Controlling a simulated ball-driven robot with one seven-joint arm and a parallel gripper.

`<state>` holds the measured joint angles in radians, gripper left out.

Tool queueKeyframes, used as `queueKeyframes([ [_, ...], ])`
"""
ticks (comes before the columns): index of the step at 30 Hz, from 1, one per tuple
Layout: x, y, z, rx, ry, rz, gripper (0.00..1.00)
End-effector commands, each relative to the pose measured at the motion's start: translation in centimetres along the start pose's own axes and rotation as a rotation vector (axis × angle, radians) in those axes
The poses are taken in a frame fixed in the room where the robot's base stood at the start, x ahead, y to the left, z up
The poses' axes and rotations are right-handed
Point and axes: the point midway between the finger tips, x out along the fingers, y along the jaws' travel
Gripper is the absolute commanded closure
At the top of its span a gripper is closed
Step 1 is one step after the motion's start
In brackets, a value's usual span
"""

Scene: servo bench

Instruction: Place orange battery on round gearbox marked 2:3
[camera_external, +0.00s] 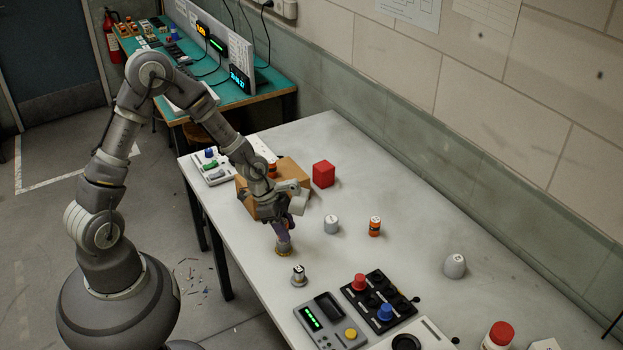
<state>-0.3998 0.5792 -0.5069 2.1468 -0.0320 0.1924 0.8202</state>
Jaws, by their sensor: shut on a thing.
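My gripper (284,226) is low over the left part of the white bench, shut on a purple object (282,231). Just below it is a small grey piece with a yellow-brown base (283,250); I cannot tell whether it is joined to the purple object. An orange cylinder with a pale label (374,227), likely the orange battery, stands upright on the bench, right of my gripper and apart from it. Small round grey pieces that may be gearboxes stand nearby: a grey cylinder (331,225), a domed one (455,267) and a small round-based one (298,277). Their markings are too small to read.
A cardboard box (290,170) with an orange-red item (272,170) is behind my gripper. A black panel (379,299) with red and blue knobs and a grey device (331,322) fill the front. The bench's right middle is mostly clear.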

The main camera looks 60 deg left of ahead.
Motion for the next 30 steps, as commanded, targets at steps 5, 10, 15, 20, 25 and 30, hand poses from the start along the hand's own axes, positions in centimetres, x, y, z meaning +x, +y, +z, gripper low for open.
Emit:
queueKeyframes([
  [5, 1.3, 0.0, 0.6, 0.0, 0.001, -0.001, 0.96],
  [10, 1.3, 0.0, 0.5, 0.0, 0.0, 0.0, 0.96],
  [15, 1.5, 0.0, 0.7, 0.0, 0.0, 0.0, 0.45],
  [20, 1.5, 0.0, 0.6, 0.0, 0.0, 0.0, 0.36],
  [25, 1.4, 0.0, 0.6, 0.0, 0.0, 0.0, 0.36],
  [30, -0.6, 0.0, 0.5, -0.002, 0.0, -0.001, 0.36],
])
